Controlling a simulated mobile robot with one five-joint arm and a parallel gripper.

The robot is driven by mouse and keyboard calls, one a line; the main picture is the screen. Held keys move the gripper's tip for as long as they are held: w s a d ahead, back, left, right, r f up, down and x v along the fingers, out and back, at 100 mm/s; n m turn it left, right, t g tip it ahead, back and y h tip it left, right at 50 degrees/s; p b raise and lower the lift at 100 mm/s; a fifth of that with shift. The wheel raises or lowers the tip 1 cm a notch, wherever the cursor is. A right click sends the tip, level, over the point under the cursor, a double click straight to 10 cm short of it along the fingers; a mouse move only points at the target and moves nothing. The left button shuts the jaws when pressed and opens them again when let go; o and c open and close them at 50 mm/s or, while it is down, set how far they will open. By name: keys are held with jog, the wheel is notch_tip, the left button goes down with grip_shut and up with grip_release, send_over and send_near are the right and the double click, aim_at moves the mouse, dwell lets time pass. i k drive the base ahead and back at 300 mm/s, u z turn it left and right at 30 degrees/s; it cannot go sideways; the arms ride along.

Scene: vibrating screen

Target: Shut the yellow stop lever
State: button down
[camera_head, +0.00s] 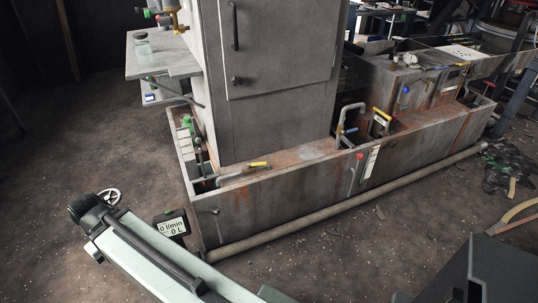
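A yellow lever handle (258,164) lies nearly level on a grey pipe along the near rim of the long metal trough, in front of the tall cabinet. It is the clearest yellow lever in view. A second yellow handle-like part (381,116) stands farther right, by a bent grey pipe. I cannot tell from this distance whether either valve is open or closed. My gripper is not seen in this view, and nothing is seen touching the yellow lever.
The trough (290,192) has a long pipe (345,204) low along its front. The grey cabinet (270,110) rises behind it. A display reading 0 l/min and 0 L (171,227) stands near the trough's left end. Bare floor (75,140) lies left.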

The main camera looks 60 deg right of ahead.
aim_at(262, 163)
jog(key=z, duration=0.2)
jog(key=i, duration=0.9)
jog(key=z, duration=0.3)
